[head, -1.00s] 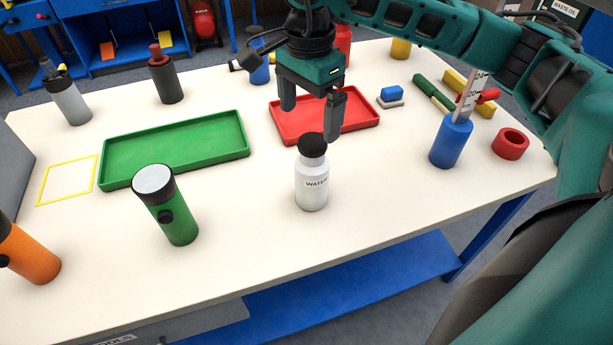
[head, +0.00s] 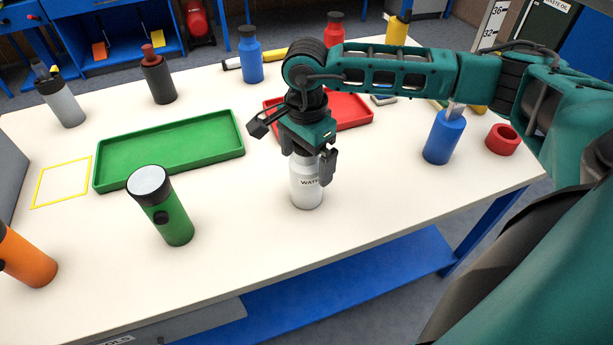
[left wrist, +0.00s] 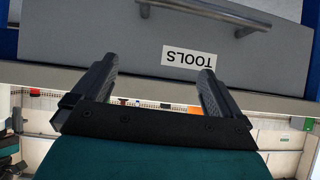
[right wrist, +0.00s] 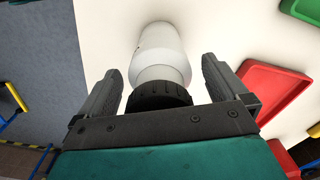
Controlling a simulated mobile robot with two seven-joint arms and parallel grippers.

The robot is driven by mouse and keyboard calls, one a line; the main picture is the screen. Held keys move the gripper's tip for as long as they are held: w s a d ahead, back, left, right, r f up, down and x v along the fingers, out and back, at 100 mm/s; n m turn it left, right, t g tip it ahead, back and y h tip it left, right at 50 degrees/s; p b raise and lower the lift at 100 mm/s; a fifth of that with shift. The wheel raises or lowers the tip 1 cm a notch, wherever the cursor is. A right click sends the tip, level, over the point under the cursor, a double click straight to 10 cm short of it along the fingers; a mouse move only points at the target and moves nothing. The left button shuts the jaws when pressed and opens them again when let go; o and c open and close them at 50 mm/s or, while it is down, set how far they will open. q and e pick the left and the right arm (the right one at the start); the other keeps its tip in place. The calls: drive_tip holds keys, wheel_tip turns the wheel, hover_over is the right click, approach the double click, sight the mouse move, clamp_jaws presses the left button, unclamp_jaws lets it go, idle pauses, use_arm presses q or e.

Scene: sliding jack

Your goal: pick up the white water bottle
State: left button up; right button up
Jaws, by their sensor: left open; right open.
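The white water bottle (head: 306,188) stands upright on the white table, with "WATER" partly readable on it. My right gripper (head: 308,172) is over its top, and the fingers hide the black cap in the head view. In the right wrist view the bottle (right wrist: 160,52) and its black cap (right wrist: 158,95) lie between the two open fingers of the right gripper (right wrist: 160,75), with a gap on each side. My left gripper (left wrist: 158,80) shows only in the left wrist view, open and empty, facing a grey drawer front labelled "TOOLS" (left wrist: 192,58).
A green flashlight (head: 168,212) stands to the bottle's left. A green tray (head: 175,152) and a red tray (head: 352,110) lie behind. A blue bottle (head: 443,140) and a red ring (head: 501,140) stand to the right. The table in front of the bottle is clear.

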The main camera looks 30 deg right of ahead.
drive_tip(key=c, duration=1.5)
drive_tip(key=shift+c, duration=0.3)
drive_tip(key=shift+r, duration=0.15)
